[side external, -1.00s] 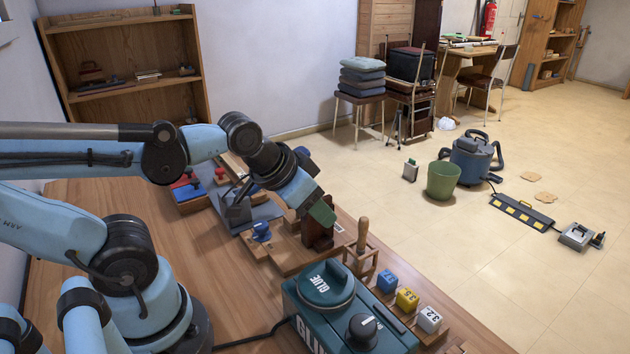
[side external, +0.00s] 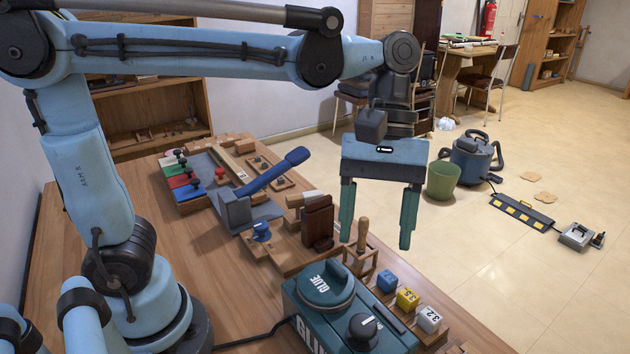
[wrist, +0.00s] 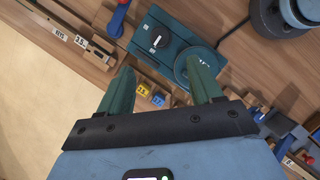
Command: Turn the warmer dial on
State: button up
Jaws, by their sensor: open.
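The glue warmer (side external: 300,295) is a dark teal box with a round lidded pot marked GLUE, at the front of the bench. Its dial (side external: 362,329) is a black knob with a white mark pointing up and right in the side view. In the wrist view the warmer (wrist: 180,22) lies at the top centre, with its dial (wrist: 158,40) beyond and between the fingertips. My gripper (side external: 377,240) points down, open and empty, raised above the warmer and clear of the dial. Its green fingers (wrist: 160,72) also show in the wrist view.
Blue, yellow and white numbered cubes (side external: 407,299) stand beside the warmer. An upright wooden handle (side external: 362,234) in a rack and a brown block (side external: 318,222) stand behind it. A blue lever (side external: 275,172) slants up farther back. A cord (side external: 252,341) crosses the bench.

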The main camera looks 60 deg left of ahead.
aim_at(363, 323)
jog(key=x, duration=1.2)
jog(key=c, duration=1.1)
jog(key=shift+o, duration=0.2)
